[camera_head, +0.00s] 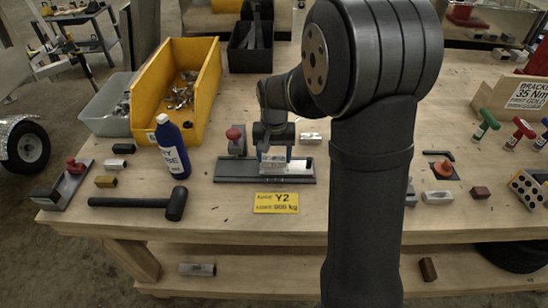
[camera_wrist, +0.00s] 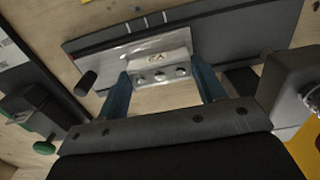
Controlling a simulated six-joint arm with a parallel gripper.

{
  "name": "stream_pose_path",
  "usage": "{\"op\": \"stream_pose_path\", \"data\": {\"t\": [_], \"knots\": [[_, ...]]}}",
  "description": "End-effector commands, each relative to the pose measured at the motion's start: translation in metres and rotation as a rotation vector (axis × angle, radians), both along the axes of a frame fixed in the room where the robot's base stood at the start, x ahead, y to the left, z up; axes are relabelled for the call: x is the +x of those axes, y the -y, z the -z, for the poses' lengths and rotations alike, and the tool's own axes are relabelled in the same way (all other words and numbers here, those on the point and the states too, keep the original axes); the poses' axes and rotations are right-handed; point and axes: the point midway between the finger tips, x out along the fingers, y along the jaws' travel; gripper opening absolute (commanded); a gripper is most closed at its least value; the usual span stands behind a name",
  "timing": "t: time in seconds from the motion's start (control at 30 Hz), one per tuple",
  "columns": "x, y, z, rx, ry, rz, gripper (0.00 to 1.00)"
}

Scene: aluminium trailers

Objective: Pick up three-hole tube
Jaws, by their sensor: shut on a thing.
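The three-hole tube (camera_wrist: 161,75) is a short silver piece with a row of three dark holes in its face, in the middle of the wrist view. My gripper (camera_wrist: 163,82) has a blue finger at each end of it and is shut on it. In the head view, my gripper (camera_head: 272,152) is over the dark grey fixture plate (camera_head: 230,169) near the bench's front, and the tube is a small pale patch below it, largely hidden. The dark plate also shows behind the tube in the wrist view (camera_wrist: 230,30). I cannot tell whether the tube touches the plate.
A blue bottle (camera_head: 172,147), a black mallet (camera_head: 130,203) and a yellow bin (camera_head: 204,82) are to the left. A red-knobbed clamp (camera_head: 236,140) stands close behind the plate. My arm hides the bench right of the plate.

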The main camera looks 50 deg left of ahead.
Motion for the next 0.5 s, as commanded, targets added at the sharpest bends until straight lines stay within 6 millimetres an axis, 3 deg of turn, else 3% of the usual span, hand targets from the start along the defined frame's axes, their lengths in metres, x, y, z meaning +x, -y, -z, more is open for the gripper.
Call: {"op": "stream_pose_path", "data": {"t": [0.17,0.5], "knots": [[0.000,0.000,-0.031,0.004,0.003,0.000,0.36],[0.036,0.067,-0.076,0.004,0.002,0.006,0.36]]}}
